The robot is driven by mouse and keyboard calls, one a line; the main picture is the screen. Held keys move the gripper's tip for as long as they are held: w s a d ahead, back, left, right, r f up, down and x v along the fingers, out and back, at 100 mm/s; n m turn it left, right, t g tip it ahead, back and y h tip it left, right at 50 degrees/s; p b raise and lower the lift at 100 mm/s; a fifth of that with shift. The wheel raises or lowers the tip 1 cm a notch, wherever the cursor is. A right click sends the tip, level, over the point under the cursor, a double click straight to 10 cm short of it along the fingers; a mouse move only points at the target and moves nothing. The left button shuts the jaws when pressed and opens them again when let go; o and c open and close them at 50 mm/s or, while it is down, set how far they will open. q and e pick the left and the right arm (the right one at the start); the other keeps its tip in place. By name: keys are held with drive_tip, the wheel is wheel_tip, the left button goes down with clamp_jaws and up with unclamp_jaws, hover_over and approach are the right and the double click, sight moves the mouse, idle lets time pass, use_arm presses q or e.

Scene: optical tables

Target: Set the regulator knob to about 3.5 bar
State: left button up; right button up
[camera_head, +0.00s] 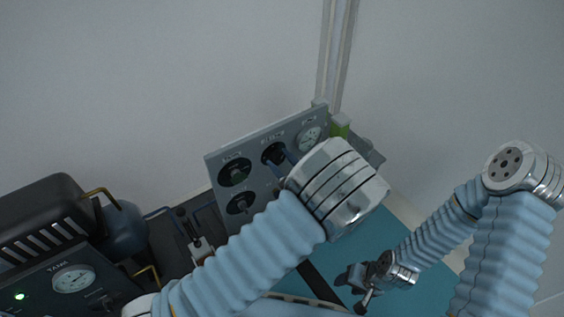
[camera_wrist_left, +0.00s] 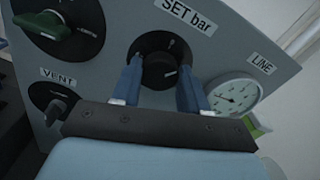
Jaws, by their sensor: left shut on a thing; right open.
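The round black regulator knob (camera_wrist_left: 160,72) sits under the "SET bar" label on a grey upright panel (camera_head: 222,160). In the left wrist view the two blue fingers of my left gripper (camera_wrist_left: 160,82) stand on either side of it, shut on it. In the head view my left arm hides most of this gripper, and only part of the knob (camera_head: 270,151) shows. The LINE gauge (camera_wrist_left: 234,97) is right of the knob; its reading is too small to tell. My right gripper (camera_head: 366,281) is open and empty over the teal mat, away from the panel.
A green-handled valve (camera_wrist_left: 58,28) and the VENT knob (camera_wrist_left: 52,101) are left of the regulator. A black compressor (camera_head: 45,215) and a TANK gauge (camera_head: 74,279) stand at the left. The teal mat (camera_head: 400,240) has free room.

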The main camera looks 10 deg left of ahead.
use_arm(q)
drive_tip(key=shift+c, duration=0.9)
drive_tip(key=m+p, duration=0.3)
drive_tip(key=p, duration=0.1)
drive_tip(key=shift+r, duration=0.2)
drive_tip(key=m+p, duration=0.2)
drive_tip(key=m, duration=0.2)
drive_tip(key=shift+p, duration=0.3)
drive_tip(key=m+p, duration=0.2)
drive_tip(key=m, duration=0.1)
drive_tip(key=shift+d+f+m, duration=0.1)
drive_tip(key=shift+m, duration=0.2)
drive_tip(key=m+p, duration=0.2)
drive_tip(key=m, duration=0.1)
drive_tip(key=shift+f+m, duration=0.1)
drive_tip(key=shift+m, duration=0.3)
drive_tip(key=shift+m+p, duration=0.3)
drive_tip(key=shift+m, duration=0.6)
drive_tip(key=m+p, duration=0.1)
drive_tip(key=m, duration=0.2)
drive_tip(key=shift+f, duration=0.1)
drive_tip(key=shift+f+m+p, duration=0.1)
drive_tip(key=shift+m+p, duration=0.3)
drive_tip(key=shift+m, duration=1.4)
drive_tip(key=shift+d+m, duration=0.1)
drive_tip(key=shift+m, duration=0.2)
